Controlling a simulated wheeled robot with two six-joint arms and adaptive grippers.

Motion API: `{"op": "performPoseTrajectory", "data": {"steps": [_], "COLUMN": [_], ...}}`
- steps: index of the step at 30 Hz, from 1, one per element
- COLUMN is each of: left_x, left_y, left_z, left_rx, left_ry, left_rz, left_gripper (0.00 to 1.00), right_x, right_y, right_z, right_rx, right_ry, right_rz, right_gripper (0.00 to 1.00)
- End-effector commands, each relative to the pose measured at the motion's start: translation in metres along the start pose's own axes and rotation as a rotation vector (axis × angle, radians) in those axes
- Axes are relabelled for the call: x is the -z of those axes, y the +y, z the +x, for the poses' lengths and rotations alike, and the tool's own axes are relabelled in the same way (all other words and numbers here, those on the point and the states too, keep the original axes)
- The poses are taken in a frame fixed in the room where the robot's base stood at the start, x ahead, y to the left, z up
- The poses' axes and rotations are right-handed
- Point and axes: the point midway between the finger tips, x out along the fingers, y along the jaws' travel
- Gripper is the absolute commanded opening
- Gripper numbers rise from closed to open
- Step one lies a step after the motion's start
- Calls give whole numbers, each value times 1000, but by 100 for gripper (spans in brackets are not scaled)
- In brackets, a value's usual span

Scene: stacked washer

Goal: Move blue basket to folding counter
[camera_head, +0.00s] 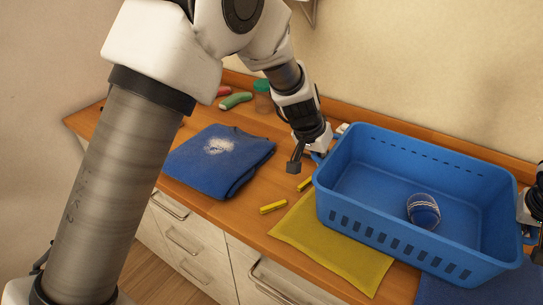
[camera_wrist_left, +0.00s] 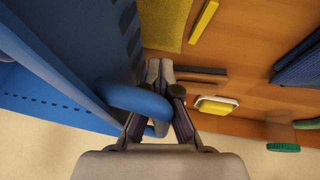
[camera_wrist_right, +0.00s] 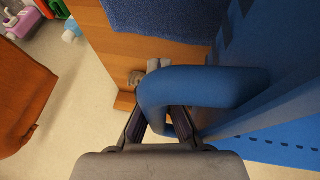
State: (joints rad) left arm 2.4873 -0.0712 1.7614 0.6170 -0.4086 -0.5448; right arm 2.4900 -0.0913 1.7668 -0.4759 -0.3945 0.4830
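The blue basket (camera_head: 395,248) is at the right of the wooden counter (camera_head: 240,207), over a yellow cloth and a darker blue cloth. I cannot tell whether its base touches them. A dark blue ball with white stripes (camera_head: 424,211) lies inside. My left gripper (camera_head: 320,153) is at the basket's left end; in the left wrist view its fingers (camera_wrist_left: 160,72) are closed around the handle (camera_wrist_left: 137,100). My right gripper (camera_head: 532,222) is at the right end, cut by the frame; in the right wrist view its fingers (camera_wrist_right: 158,66) close around the other handle (camera_wrist_right: 195,88), which hides part of them.
A yellow cloth (camera_head: 330,243) and a blue cloth (camera_head: 470,287) lie beneath the basket. A folded blue garment with a white patch (camera_head: 217,164), yellow sticks (camera_head: 273,207), a green object (camera_head: 236,100) and a jar (camera_head: 263,97) are left of it. The wall is behind.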

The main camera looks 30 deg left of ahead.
Motion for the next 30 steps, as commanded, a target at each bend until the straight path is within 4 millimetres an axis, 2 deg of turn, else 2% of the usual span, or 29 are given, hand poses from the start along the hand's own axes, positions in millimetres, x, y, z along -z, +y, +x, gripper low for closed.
{"op": "performPoseTrajectory", "data": {"steps": [5, 7, 8, 16, 19, 23, 30], "left_x": [2, 2, 2, 3, 4, 4, 2], "left_y": [0, 0, 0, 0, 0, 0, 1], "left_z": [-2, -2, -2, -4, -10, -34, -96], "left_rx": [0, 0, 0, 1, 0, 0, 0], "left_ry": [5, 5, 5, 7, 9, 12, 12], "left_rz": [0, 0, 0, 0, 1, 0, 0], "left_gripper": [0, 19, 23, 23, 23, 23, 23], "right_x": [2, 2, 2, 3, 3, 3, 3], "right_y": [1, 1, 1, 1, 1, 1, 1], "right_z": [-2, -2, -2, -3, -4, -4, -4], "right_rx": [0, 0, 0, 0, 0, 0, 0], "right_ry": [4, 4, 5, 6, 7, 7, 7], "right_rz": [1, 1, 1, 1, 1, 1, 1], "right_gripper": [0, 19, 23, 23, 23, 23, 23]}}
